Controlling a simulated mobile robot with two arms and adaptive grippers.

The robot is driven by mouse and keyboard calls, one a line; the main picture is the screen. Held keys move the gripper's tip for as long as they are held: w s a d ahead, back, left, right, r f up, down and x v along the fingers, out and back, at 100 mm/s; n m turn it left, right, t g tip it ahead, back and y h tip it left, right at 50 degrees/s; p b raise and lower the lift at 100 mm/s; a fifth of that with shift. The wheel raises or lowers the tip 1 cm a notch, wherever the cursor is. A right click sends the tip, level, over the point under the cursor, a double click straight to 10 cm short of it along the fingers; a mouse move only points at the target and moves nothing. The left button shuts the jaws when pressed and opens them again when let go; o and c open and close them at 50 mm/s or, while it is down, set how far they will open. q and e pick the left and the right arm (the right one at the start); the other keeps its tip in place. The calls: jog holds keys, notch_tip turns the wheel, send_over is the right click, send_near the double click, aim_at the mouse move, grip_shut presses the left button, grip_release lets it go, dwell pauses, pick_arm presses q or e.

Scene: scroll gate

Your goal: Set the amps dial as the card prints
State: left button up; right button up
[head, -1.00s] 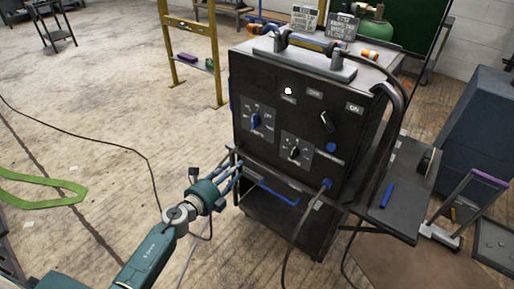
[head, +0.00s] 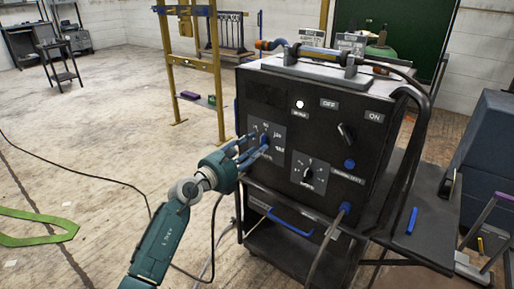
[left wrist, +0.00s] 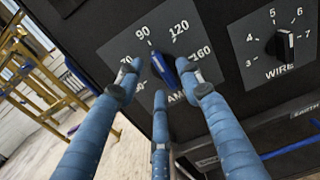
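The amps dial (head: 265,141) is a blue knob on a grey scale plate at the upper left of the black machine front. In the left wrist view the blue knob (left wrist: 163,67) slants, its upper end near the 90 mark; 120 and 160 show to its right. My left gripper (head: 256,149) is at the dial. Its blue fingers (left wrist: 158,72) are spread around the knob, with visible gaps at the sides; I cannot tell whether the lower finger touches. My right gripper is out of view.
The wire dial (head: 309,174) sits low to the right, also in the left wrist view (left wrist: 285,46). An OFF/ON switch (head: 346,134) is farther right. A cable (head: 322,245) hangs in front. Open floor lies left of the machine.

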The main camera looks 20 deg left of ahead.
pick_arm(q)
jog(key=shift+x, duration=1.15)
grip_shut()
